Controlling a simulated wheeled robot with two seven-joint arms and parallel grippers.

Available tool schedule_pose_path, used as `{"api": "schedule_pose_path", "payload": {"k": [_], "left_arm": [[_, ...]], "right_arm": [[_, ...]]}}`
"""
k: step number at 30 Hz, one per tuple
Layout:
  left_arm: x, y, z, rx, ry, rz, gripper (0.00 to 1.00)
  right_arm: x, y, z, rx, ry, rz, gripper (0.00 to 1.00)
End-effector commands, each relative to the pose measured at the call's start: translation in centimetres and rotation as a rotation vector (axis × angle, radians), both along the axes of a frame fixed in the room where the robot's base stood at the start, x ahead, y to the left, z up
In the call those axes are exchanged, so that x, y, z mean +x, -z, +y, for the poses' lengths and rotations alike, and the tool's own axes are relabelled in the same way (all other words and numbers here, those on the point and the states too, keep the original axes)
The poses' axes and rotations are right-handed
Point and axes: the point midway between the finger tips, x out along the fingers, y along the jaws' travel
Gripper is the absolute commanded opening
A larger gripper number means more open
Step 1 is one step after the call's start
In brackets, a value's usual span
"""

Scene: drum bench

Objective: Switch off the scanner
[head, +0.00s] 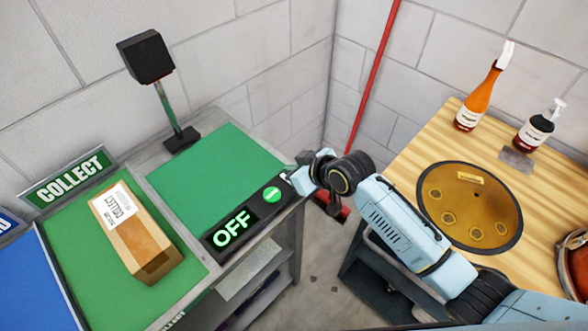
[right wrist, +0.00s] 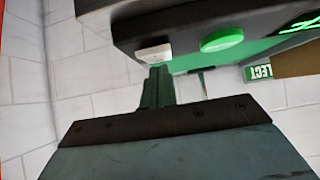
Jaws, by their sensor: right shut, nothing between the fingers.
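The scanner (head: 146,56) is a black box head on a thin post at the back of the green bench. The black control panel (head: 256,214) along the bench's front edge has a lit display (head: 232,229) reading "OFF" and a round green button (head: 272,194), which also shows in the right wrist view (right wrist: 222,40). A small white switch or button (right wrist: 154,53) sits near the panel's end in that view. My right gripper (head: 290,171) is shut and empty at this end; its fingertips (right wrist: 158,76) appear just by the white piece; contact is unclear. My left gripper is not in view.
A cardboard box (head: 136,232) lies on the green mat in front of the "COLLECT" sign (head: 69,179). A wooden table (head: 410,158) at the right bears an orange bottle (head: 479,95), a dark pump bottle (head: 536,128) and a round amber disc (head: 469,206). Floor shows between bench and table.

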Motion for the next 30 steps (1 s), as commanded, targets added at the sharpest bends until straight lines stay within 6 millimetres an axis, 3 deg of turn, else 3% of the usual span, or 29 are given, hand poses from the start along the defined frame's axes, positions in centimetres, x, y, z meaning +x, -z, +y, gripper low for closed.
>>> {"api": "schedule_pose_path", "payload": {"k": [19, 30], "left_arm": [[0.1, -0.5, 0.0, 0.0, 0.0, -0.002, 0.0], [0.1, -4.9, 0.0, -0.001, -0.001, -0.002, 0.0]], "right_arm": [[0.8, -0.6, 0.7, -0.001, -0.001, -0.001, 0.0], [1.0, -4.8, 0.8, -0.001, 0.004, -0.002, 0.0]]}}
